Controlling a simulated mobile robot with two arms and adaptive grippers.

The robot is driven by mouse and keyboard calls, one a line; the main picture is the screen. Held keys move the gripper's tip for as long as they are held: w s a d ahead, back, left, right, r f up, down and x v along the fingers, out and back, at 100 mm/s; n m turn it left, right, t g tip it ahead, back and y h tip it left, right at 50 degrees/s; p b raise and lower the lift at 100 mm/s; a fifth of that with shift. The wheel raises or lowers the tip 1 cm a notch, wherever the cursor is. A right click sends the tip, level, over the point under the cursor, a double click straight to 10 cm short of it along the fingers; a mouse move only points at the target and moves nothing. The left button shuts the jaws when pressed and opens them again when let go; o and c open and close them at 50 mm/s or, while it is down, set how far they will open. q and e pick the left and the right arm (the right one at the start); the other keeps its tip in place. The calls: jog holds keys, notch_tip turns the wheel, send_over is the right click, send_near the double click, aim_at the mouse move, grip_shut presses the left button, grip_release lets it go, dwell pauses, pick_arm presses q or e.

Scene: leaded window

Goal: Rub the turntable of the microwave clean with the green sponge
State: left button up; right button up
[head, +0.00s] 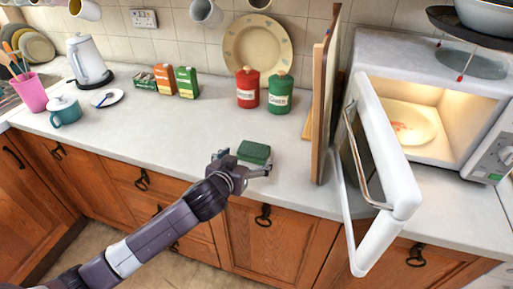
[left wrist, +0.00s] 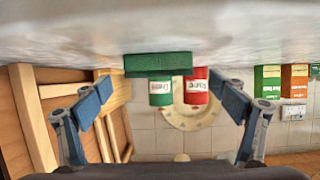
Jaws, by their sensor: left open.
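The green sponge (head: 254,151) lies on the worktop near its front edge. It also shows in the left wrist view (left wrist: 158,64), which is upside down, centred between the fingers and beyond them. My left gripper (head: 245,163) is open and empty just in front of the sponge, its fingers spread. In the left wrist view the fingers (left wrist: 165,98) show no contact with it. The microwave (head: 440,75) stands at the right with its door (head: 375,170) wide open. Its pale turntable (head: 425,128) lies inside the lit cavity and bears a reddish stain (head: 405,130). My right gripper is not in view.
Upright wooden boards (head: 322,110) stand between the sponge and the open door, which juts past the worktop edge. A red canister (head: 247,88) and a green canister (head: 279,92) stand behind the sponge. The worktop (head: 170,125) left of the sponge is clear.

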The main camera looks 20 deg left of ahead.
aim_at(252, 152)
pick_arm(q)
jog(key=shift+w, duration=0.3)
jog(key=shift+w+d+f+p, duration=0.1)
jog(key=shift+w+p, duration=0.35)
jog(key=shift+w, duration=0.15)
jog(key=x, duration=0.2)
jog(key=shift+w+f, duration=0.2)
jog(key=shift+w, duration=0.1)
jog(key=shift+w+f, duration=0.2)
jog(key=shift+w, duration=0.15)
jog(key=shift+w+d, duration=0.1)
jog(key=shift+w, duration=0.1)
jog(key=c, duration=0.8)
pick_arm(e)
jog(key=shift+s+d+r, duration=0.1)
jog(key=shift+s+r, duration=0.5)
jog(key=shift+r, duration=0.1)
